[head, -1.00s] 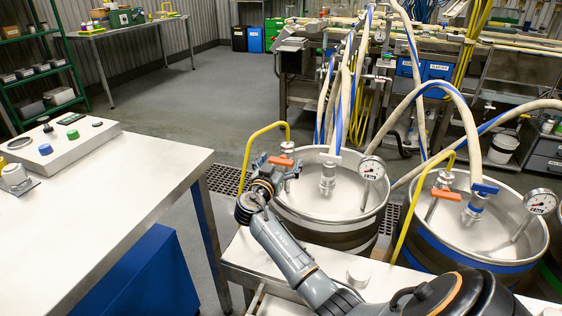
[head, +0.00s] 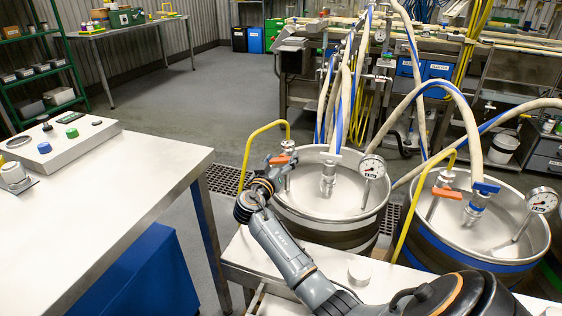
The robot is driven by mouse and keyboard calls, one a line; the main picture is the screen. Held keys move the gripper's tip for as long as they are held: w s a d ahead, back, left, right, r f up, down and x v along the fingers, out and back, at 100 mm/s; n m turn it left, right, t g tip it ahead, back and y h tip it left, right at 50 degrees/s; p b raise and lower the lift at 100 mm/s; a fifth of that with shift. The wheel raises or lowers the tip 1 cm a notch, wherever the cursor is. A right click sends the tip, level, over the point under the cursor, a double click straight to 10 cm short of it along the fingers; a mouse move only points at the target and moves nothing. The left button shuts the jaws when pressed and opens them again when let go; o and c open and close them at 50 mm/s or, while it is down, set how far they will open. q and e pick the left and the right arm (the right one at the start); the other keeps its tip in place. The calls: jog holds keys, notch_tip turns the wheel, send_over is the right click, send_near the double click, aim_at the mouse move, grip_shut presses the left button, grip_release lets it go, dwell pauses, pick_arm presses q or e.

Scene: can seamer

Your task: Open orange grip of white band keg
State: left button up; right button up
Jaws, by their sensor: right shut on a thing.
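The left steel keg (head: 330,208) stands upright behind the near table, with a hose coupling (head: 328,178) and a pressure gauge (head: 372,167) on top. The fingers partly hide the grip. My left gripper is not in view.
A blue-banded keg (head: 480,235) with its own orange grip (head: 447,193) and gauge stands to the right. A steel table (head: 358,272) lies under my arm. A white worktop (head: 100,190) with a button panel is at left. Hoses arch above the kegs.

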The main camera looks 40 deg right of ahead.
jog(key=shift+n, duration=2.3)
jog(key=shift+n+p, duration=0.3)
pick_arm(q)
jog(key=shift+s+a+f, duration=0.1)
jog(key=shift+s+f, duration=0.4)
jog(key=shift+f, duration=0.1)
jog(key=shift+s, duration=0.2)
pick_arm(e)
jog(key=o, duration=1.2)
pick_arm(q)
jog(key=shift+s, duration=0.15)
